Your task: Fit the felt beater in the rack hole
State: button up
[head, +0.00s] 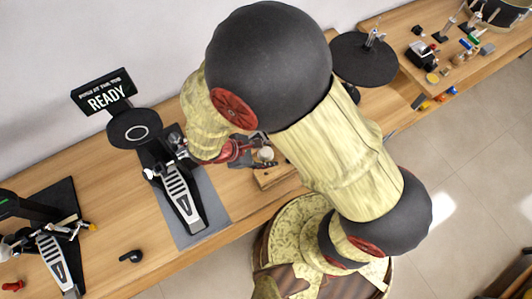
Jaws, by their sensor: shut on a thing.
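My gripper (258,150) is in the middle of the view, partly hidden by my own wrist and forearm. It is shut on a small pale, rounded thing, which looks like the felt beater (266,154). The beater is just above or at a wooden block (272,179), which looks like the rack. My arm covers the block's right part. I cannot see the rack hole, nor tell whether the beater touches the block.
A drum pedal (179,196) stands on a grey mat (198,231) to the left, below a round pad (136,128) and a READY sign (104,91). Another pedal (54,258) and a small black object (131,257) lie further left. A second bench at right holds small parts.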

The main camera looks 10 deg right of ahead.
jog(key=shift+d+f, duration=0.1)
jog(key=shift+f, duration=0.05)
jog(key=shift+f+b, duration=3.65)
jog(key=shift+f, duration=0.95)
jog(key=o, duration=1.2)
jog(key=shift+o, duration=0.2)
jog(key=shift+r, duration=0.1)
jog(key=v, duration=1.2)
